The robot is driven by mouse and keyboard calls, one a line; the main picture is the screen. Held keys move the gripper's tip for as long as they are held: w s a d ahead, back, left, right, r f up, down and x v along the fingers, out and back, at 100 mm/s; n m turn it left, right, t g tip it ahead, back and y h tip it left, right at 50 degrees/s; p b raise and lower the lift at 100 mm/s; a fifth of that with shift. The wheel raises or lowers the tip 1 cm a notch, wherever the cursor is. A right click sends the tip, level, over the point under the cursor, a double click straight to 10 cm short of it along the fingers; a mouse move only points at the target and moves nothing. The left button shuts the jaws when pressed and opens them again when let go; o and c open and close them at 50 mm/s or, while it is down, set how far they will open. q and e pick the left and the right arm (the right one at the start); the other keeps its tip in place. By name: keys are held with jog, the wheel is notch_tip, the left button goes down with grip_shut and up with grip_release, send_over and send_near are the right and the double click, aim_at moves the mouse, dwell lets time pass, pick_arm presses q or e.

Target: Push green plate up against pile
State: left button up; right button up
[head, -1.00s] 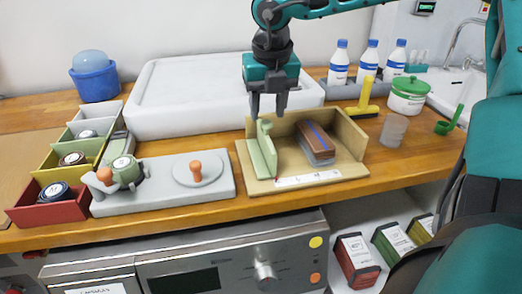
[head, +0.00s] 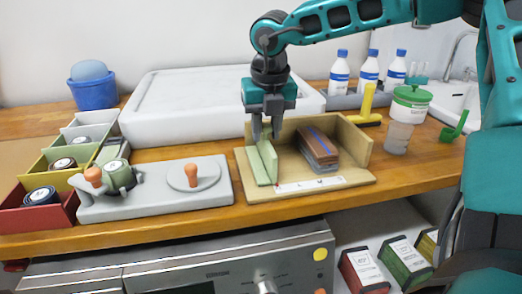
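The green plate (head: 262,162) stands upright in the left part of an open wooden tray (head: 352,143). The pile (head: 319,151), brown on top with a blue band and grey layers below, lies in the tray to the right of the plate. A gap of bare tray floor shows between plate and pile. My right gripper (head: 266,131) is down at the plate's top, with its fingers drawn in around the knob there, which they hide. It looks shut on the plate. My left gripper is not in view.
A grey base with orange-knobbed parts (head: 154,190) stands left of the tray. A clear cup (head: 397,139), a green-lidded tub (head: 410,105) and a yellow tool (head: 366,106) stand to the right. A large white box (head: 190,108) is behind.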

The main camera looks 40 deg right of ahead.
jog(key=shift+c, duration=1.2)
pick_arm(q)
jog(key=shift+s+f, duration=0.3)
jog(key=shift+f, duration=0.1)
